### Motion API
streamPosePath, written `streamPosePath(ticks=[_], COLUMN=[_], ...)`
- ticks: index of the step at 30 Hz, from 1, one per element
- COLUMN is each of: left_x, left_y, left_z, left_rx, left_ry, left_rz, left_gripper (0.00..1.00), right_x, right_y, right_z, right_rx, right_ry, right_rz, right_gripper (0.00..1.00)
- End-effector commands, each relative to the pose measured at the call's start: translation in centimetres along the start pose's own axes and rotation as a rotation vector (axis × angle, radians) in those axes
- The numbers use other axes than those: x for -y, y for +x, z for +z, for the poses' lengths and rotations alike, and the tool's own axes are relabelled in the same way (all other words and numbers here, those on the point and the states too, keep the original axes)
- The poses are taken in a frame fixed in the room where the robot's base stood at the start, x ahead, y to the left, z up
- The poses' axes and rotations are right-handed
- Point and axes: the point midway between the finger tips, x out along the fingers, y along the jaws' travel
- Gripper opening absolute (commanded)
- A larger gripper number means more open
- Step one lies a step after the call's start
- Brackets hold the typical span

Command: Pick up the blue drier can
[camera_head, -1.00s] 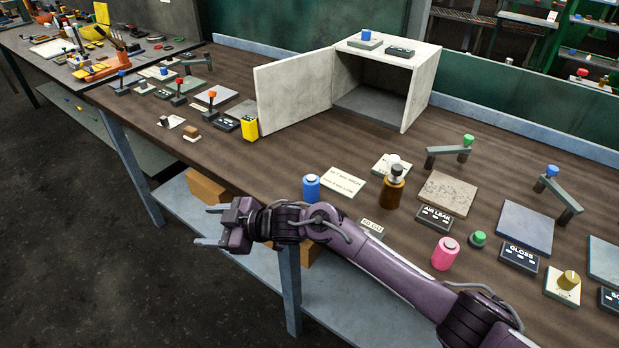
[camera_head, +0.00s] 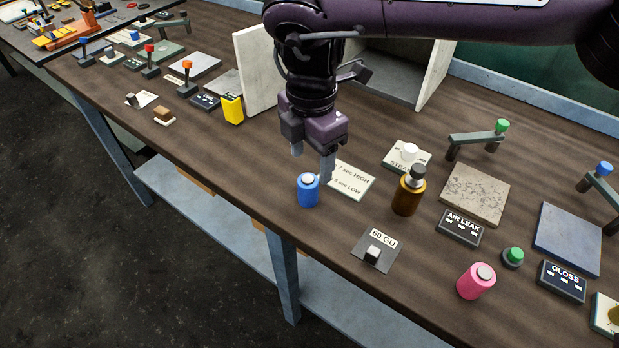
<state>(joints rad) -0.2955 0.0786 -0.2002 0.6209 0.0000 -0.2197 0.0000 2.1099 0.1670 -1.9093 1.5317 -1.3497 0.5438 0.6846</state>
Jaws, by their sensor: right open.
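The blue drier can (camera_head: 308,191), a small blue cylinder with a pale top, stands upright near the front edge of the brown table (camera_head: 200,170). My right gripper (camera_head: 311,166) points down just above and behind the can. Its two fingers are apart, with nothing seen between them. One fingertip comes close to the can's top right in the picture; I cannot tell whether it touches. My left gripper is not in view.
A white card (camera_head: 352,182) lies right of the can, with a brown bottle (camera_head: 409,190) beyond. A yellow box (camera_head: 232,108) and open white cabinet (camera_head: 256,70) are behind left.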

Motion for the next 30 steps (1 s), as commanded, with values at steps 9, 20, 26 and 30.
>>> streamPosePath(ticks=[9, 20, 26, 30], left_x=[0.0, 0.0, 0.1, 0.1], left_y=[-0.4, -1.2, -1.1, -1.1], left_z=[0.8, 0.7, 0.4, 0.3], left_rx=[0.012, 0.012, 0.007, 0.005], left_ry=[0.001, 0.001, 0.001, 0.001], left_rz=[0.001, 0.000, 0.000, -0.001], left_gripper=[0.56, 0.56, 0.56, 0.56], right_x=[-0.1, -0.7, -0.7, -0.7], right_y=[2.9, 7.4, 7.6, 7.6], right_z=[0.2, 0.1, 0.1, 0.1], right_rx=[0.007, 0.007, 0.006, 0.006], right_ry=[0.005, 0.004, 0.004, 0.004], right_rz=[-0.005, -0.002, -0.001, -0.001], right_gripper=[0.61, 0.61, 0.61, 0.47])
